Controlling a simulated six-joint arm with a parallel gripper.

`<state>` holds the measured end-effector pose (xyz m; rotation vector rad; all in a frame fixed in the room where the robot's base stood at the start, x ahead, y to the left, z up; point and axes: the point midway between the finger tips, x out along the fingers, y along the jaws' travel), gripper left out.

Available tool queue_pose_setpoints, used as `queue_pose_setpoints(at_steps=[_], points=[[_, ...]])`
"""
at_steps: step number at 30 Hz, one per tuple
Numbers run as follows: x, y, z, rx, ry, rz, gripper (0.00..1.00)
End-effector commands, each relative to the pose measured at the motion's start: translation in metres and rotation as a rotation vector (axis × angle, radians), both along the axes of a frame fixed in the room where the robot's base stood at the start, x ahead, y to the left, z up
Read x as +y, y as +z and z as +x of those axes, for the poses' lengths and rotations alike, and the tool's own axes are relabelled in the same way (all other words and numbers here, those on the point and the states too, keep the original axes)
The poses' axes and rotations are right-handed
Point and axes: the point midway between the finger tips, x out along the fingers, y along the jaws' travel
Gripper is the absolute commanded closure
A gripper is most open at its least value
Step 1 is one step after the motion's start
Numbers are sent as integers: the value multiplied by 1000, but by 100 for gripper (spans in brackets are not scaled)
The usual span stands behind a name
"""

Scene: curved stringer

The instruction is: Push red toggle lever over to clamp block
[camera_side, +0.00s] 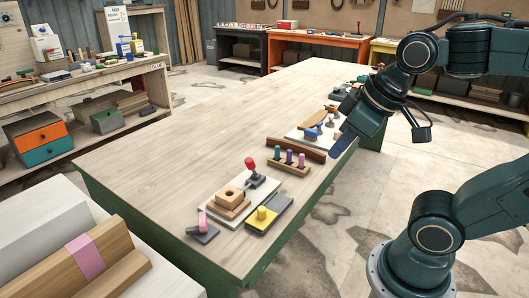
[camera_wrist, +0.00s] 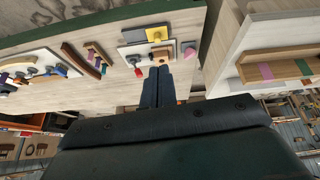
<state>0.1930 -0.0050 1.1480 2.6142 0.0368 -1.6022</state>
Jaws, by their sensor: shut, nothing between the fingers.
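The red toggle lever (camera_side: 250,163) stands up from a dark base on a pale plate (camera_side: 268,188) on the workbench. In the wrist view its red tip (camera_wrist: 138,72) shows left of my fingertips. The wooden block (camera_side: 231,195), with a round hole in its top, sits on the same plate in front of the lever; it also shows in the wrist view (camera_wrist: 161,56) just beyond my fingertips. My gripper (camera_side: 339,151) is shut and empty, above the bench's right edge, well apart from the lever. In the wrist view the fingers (camera_wrist: 158,70) lie together.
A yellow block on a grey base (camera_side: 263,214) and a pink-handled piece (camera_side: 203,224) stand near the plate. A rack of coloured pegs (camera_side: 289,158) and a brown wooden bar (camera_side: 296,149) lie between the lever and my gripper. The bench's left side is clear.

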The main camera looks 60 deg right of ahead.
Motion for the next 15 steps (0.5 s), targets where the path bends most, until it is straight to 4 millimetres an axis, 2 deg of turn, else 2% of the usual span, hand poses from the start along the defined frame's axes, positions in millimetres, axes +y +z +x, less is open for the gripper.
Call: queue_pose_setpoints(at_steps=[15], points=[[-15, 5, 70, 116, 286, -238, 100]])
